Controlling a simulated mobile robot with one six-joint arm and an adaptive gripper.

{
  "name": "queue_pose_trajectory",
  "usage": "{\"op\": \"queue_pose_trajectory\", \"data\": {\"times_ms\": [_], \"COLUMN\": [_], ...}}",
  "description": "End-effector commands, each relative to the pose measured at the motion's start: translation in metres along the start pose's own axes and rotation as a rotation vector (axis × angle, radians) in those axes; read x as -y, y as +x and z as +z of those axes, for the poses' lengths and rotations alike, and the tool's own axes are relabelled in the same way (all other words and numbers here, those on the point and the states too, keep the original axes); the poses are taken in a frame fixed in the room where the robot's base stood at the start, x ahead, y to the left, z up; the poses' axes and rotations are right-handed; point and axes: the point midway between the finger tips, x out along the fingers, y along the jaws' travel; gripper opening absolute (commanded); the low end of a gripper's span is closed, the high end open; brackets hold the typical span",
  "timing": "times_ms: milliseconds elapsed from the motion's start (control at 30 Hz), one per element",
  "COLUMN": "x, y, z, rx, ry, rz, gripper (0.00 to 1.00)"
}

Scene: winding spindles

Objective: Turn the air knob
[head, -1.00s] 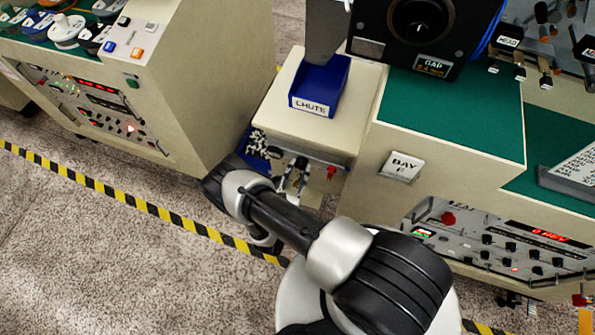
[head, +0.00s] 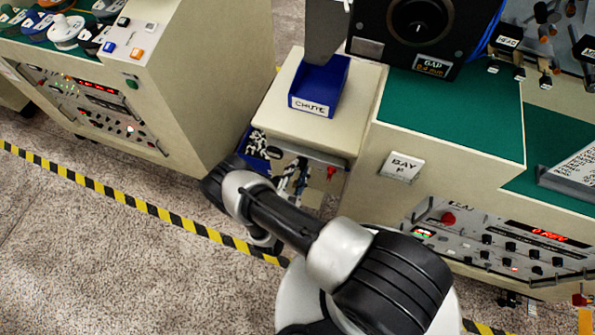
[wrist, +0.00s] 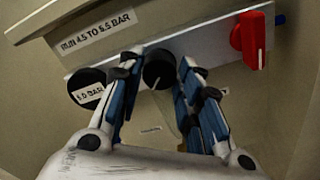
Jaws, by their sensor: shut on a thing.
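The air knob (wrist: 158,70) is a round black knob with a pale mark line, under the plate's edge in the wrist view. My gripper (wrist: 160,60) has one finger on each side of it and is shut on it. A dark round gauge (wrist: 87,88) reading 5.0 BAR is just left of the fingers. In the head view my gripper (head: 294,170) is under the front edge of the chute cabinet; my arm and fingers hide the knob there.
A red valve handle (wrist: 250,40) is right of the knob and also shows in the head view (head: 331,172). The blue chute box (head: 320,86) stands on the cabinet above. A striped floor line (head: 140,203) crosses the left floor.

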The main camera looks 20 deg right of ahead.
Motion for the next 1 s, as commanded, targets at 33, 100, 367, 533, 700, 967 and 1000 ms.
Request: {"op": "queue_pose_trajectory", "data": {"times_ms": [33, 100, 367, 533, 700, 967, 1000], "x": [0.000, 0.000, 0.000, 0.000, 0.000, -0.001, -0.002], "y": [0.000, 0.000, 0.000, 0.000, 0.000, -0.017, -0.024], "z": [0.000, 0.000, 0.000, 0.000, 0.000, -0.001, -0.001], "rx": [0.000, 0.000, 0.000, 0.000, 0.000, -0.004, -0.005], "ry": [-0.001, -0.001, -0.002, -0.002, -0.002, -0.004, -0.004], "rz": [-0.001, -0.001, 0.000, 0.000, 0.000, 0.004, 0.005], "gripper": [0.09, 0.09, 0.46, 0.53, 0.53, 0.53, 0.53]}}
